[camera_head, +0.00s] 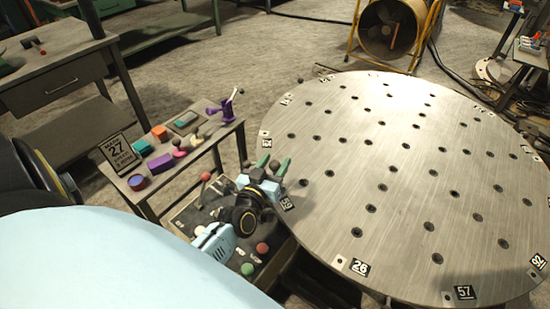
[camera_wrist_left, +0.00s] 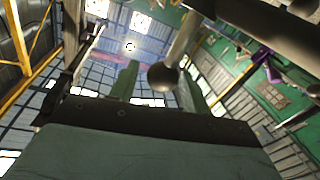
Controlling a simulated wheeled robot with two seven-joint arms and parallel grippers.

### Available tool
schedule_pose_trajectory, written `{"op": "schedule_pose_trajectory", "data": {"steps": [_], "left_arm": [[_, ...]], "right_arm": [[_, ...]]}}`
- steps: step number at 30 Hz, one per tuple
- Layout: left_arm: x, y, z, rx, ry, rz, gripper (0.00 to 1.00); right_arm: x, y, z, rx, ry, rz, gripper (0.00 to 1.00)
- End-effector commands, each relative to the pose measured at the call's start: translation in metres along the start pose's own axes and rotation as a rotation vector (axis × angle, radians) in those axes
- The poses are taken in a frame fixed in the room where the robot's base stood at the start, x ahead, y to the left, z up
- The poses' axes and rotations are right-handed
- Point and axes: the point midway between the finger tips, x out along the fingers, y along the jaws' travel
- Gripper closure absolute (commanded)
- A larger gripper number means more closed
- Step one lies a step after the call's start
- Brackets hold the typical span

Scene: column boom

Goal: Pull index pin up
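My left gripper (camera_head: 273,163) is at the left rim of the large round perforated plate (camera_head: 400,190), its green fingers spread. A dark ball knob (camera_head: 275,165) shows between the fingers. In the left wrist view a ball knob (camera_wrist_left: 162,77) on a pale shaft sits between the two green fingers of the left gripper (camera_wrist_left: 162,85). A gap shows on the left finger's side; contact with the right finger cannot be told. I take this knob for the index pin's, but the pin's lower part is hidden. My right gripper is not in view.
A dark control panel (camera_head: 190,215) with a red knob (camera_head: 262,248) and a green knob (camera_head: 247,269) lies below my left gripper. A small side table (camera_head: 150,190) with coloured parts stands to the left. A drawer workbench (camera_head: 60,85) and a fan (camera_head: 390,30) stand behind.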

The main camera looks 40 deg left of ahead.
Motion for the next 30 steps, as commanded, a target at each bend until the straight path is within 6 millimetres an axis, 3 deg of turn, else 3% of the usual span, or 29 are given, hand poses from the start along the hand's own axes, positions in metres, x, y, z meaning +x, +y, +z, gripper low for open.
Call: {"op": "schedule_pose_trajectory", "data": {"steps": [9,13,30], "left_arm": [[-0.002,0.000,0.002,0.000,-0.006,0.000,0.49],[-0.011,0.000,0.003,0.000,-0.008,0.000,0.49],[-0.120,0.000,0.002,0.001,-0.007,0.000,0.49]], "right_arm": [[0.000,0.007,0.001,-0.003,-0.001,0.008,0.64],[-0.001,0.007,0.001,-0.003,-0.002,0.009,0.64],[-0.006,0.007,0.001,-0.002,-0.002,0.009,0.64]]}}
